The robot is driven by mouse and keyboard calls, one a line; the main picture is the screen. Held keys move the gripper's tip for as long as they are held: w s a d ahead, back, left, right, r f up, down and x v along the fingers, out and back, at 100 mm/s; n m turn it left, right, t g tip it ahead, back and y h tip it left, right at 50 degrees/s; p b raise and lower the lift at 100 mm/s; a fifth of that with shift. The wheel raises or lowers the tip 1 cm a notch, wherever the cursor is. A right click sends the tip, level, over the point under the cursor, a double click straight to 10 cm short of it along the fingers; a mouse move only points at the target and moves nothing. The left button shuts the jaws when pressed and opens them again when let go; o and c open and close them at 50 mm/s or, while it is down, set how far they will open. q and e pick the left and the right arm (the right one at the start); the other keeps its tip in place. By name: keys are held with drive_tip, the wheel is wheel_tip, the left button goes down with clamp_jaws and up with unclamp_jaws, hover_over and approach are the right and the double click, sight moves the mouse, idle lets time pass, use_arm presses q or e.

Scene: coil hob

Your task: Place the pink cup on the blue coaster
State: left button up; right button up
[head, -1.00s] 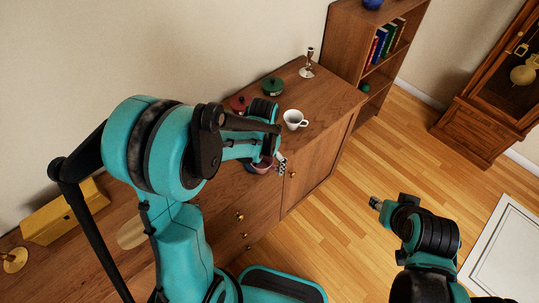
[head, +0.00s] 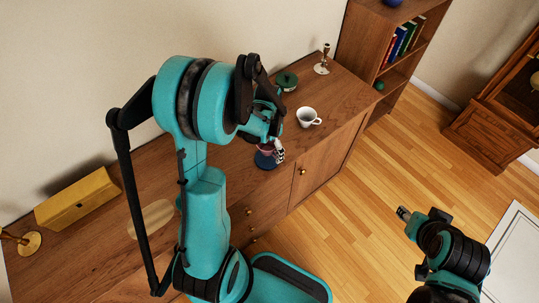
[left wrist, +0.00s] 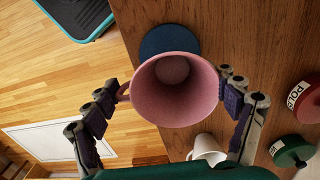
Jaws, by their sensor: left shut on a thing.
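The pink cup (left wrist: 172,92) is upright between the fingers of my left gripper (left wrist: 170,104), which is shut on it. Its open mouth faces the wrist camera and its handle is by the left finger. The blue coaster (left wrist: 170,40) lies on the cabinet top, partly hidden behind the cup. In the head view the cup (head: 267,148) shows just above the coaster (head: 264,161), partly covered by my left gripper (head: 277,150). I cannot tell whether they touch. My right gripper (head: 403,212) is over the floor, away from the cabinet; its fingers are too small to judge.
A white cup (head: 308,117), a green lidded pot (head: 287,81) and a candlestick (head: 322,62) stand on the cabinet (head: 338,98) to the right. A red labelled pot (left wrist: 303,98) shows in the wrist view. A yellow box (head: 78,199) is at the left.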

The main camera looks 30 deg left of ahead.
sight(269, 155)
use_arm(q)
wheel_tip(269, 155, down, 4)
drive_tip(key=shift+r+b, duration=0.25)
drive_tip(key=shift+b, duration=0.35)
drive_tip(key=shift+f, duration=0.25)
drive_tip(key=shift+f, duration=0.1)
drive_tip(key=o, duration=1.1)
